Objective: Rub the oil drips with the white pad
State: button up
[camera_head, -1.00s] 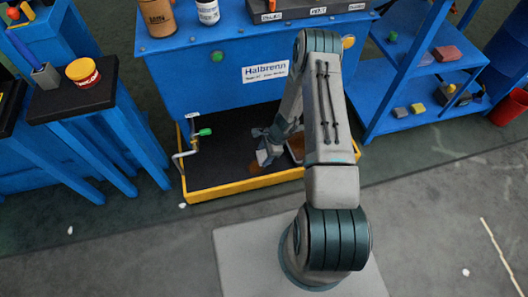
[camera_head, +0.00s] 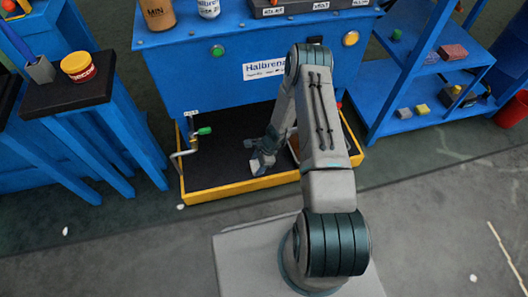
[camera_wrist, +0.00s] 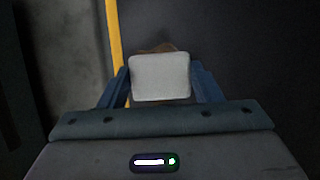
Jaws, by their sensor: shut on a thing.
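My gripper (camera_head: 262,160) is low over the dark floor of the yellow-edged tray (camera_head: 240,190) under the blue bench. In the wrist view my gripper (camera_wrist: 160,88) is shut on the white pad (camera_wrist: 160,77), a pale rounded block between its two blue fingers. A brown oil patch (camera_wrist: 160,48) shows just beyond the pad's far edge, partly hidden by it. I cannot tell whether the pad touches the tray floor.
A crank with a green knob (camera_head: 204,131) stands at the tray's left end. A brown object is partly hidden behind my arm at the right. The yellow rim (camera_wrist: 116,40) runs close to the left of the pad. Blue shelves (camera_head: 425,115) stand at the right.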

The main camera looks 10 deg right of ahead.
jog(key=shift+a, duration=2.35)
jog(key=shift+d+f, duration=0.1)
jog(key=shift+d, duration=0.05)
jog(key=shift+d+p, duration=0.55)
jog(key=shift+d, duration=3.3)
jog(key=shift+a, duration=2.55)
jog(key=shift+a+b, duration=0.3)
jog(key=shift+a, duration=1.2)
jog(key=shift+d+b, duration=0.3)
jog(key=shift+d, duration=3.45)
jog(key=p+v, duration=0.1)
jog(key=v, duration=0.1)
jog(key=shift+r, duration=0.45)
jog(key=shift+a+r+p, duration=0.1)
jog(key=shift+r+p, duration=1.9)
jog(key=shift+r, duration=0.7)
